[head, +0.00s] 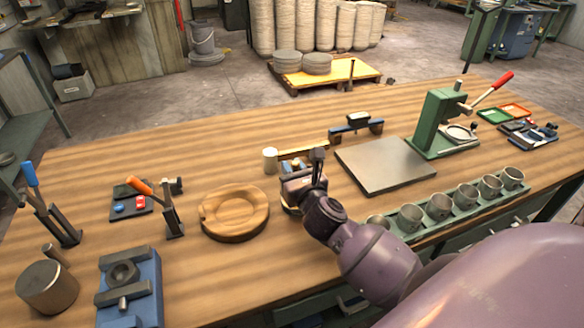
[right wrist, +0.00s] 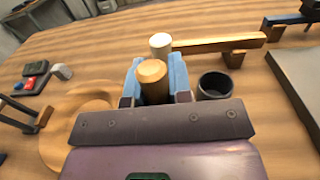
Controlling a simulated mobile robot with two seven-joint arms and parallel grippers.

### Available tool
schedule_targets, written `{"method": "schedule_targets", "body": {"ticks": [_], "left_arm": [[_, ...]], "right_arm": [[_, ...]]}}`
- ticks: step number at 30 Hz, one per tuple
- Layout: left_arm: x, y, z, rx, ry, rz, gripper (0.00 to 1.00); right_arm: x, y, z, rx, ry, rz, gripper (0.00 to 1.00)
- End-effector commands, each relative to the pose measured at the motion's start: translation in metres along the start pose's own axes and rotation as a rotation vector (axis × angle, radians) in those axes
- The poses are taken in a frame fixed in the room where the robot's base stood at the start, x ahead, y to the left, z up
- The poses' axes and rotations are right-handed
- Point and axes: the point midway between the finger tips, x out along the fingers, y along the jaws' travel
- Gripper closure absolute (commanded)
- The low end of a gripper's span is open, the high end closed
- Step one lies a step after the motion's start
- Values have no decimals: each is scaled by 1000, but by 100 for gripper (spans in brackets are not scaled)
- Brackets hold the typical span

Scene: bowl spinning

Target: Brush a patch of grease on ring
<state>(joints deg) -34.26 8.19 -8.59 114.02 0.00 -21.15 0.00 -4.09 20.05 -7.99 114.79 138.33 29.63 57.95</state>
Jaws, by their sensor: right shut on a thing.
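My right gripper (head: 303,182) is over the middle of the table. In the right wrist view its blue-padded fingers (right wrist: 153,88) are shut around an upright wooden-topped handle (right wrist: 152,72), seemingly the brush. Its lower end is hidden by the gripper. A dark open cup (right wrist: 214,85) stands just right of the fingers, apart from the handle; I cannot tell whether it holds grease. A round wooden piece with a recessed centre (head: 235,212) lies left of the gripper. A grey metal ring (head: 460,133) sits at the green press; I cannot tell which one is the ring meant. My left gripper is out of view.
A pale cylinder (head: 270,160) and a wooden bar (head: 303,149) are behind the gripper. A grey plate (head: 385,165) and a green rack of metal cups (head: 410,219) are to the right. Clamps and a blue vise (head: 130,290) stand on the left.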

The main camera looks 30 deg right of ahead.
Motion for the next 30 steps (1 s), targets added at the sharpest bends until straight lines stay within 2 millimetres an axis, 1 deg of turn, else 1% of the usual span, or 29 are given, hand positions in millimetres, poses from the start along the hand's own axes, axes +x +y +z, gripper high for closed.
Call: {"method": "schedule_targets", "body": {"ticks": [10,30], "left_arm": [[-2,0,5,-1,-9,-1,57],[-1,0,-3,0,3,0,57]], "right_arm": [[0,0,-1,0,1,0,100],[0,0,-3,0,3,0,100]]}}
